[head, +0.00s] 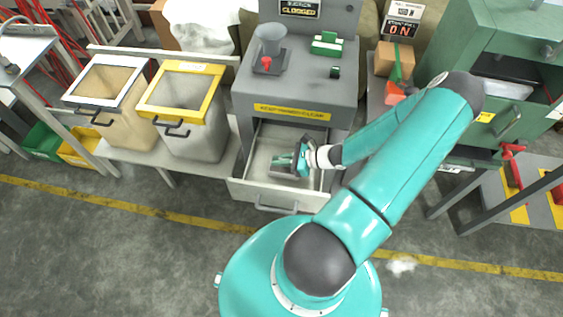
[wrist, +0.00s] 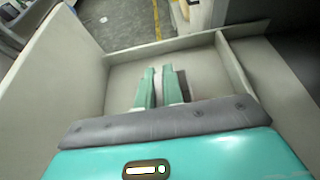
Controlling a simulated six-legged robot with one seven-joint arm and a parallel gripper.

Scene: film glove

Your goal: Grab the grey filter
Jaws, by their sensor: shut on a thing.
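My gripper (head: 283,160) reaches down into the open grey drawer (head: 245,188) under the grey machine. In the wrist view, my gripper's (wrist: 158,78) two teal fingers are close together, shut on a thin thing between them. That thing is almost wholly hidden, and I cannot tell whether it is the grey filter. The bare drawer floor (wrist: 120,78) shows around the fingers, with no separate filter lying there.
A yellow-framed bin (head: 207,111) and a white-framed bin (head: 124,107) stand left of the drawer. The machine (head: 300,85) rises behind it, with a grey funnel-shaped part (head: 271,36) on top. A green cabinet (head: 510,45) is at the right.

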